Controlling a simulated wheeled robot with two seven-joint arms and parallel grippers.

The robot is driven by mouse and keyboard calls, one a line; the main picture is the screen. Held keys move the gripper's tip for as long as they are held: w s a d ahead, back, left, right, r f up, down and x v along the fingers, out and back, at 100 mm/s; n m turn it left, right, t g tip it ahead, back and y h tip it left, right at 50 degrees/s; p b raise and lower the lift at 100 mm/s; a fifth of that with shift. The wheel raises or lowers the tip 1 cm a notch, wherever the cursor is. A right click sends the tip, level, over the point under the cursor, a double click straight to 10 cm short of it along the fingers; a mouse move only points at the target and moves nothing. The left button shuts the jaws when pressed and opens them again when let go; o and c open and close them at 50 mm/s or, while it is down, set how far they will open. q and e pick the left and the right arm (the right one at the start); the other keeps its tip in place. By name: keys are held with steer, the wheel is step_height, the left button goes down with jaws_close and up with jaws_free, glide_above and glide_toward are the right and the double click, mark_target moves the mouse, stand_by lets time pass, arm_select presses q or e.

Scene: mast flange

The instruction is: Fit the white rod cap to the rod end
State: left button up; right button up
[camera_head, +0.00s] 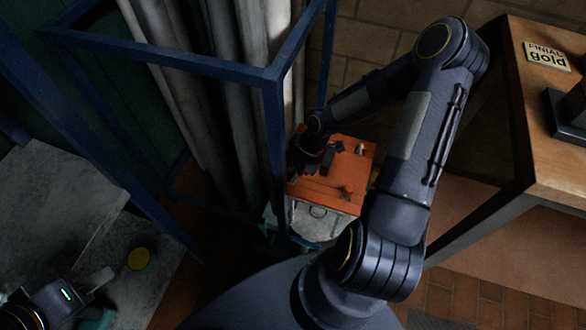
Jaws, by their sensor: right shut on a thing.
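My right gripper (322,165) is over the orange top of a case, past a blue frame post. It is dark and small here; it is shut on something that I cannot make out. A small whitish piece (360,149) is on the orange top, right of this gripper; I cannot tell whether it is the white rod cap. I cannot pick out the rod end. My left gripper (100,296) is at the lower left, low over a grey slab, partly cut off. I cannot tell whether its jaws are open.
The case (332,192) has an orange top and a grey front. A blue metal frame (274,135) holds several tall grey tubes (218,90). A yellow disc (138,259) lies on the grey slab (60,205). A wooden table (550,120) with a "FINIAL gold" sign (547,56) is at right.

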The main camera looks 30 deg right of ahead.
steer(key=shift+f, duration=0.15)
steer(key=o, duration=1)
steer(key=shift+o, duration=0.2)
steer(key=p+v, duration=0.2)
steer(key=v, duration=0.5)
steer(key=shift+r+p, duration=0.35)
steer(key=shift+r, duration=0.05)
steer(key=shift+s+d, duration=0.1)
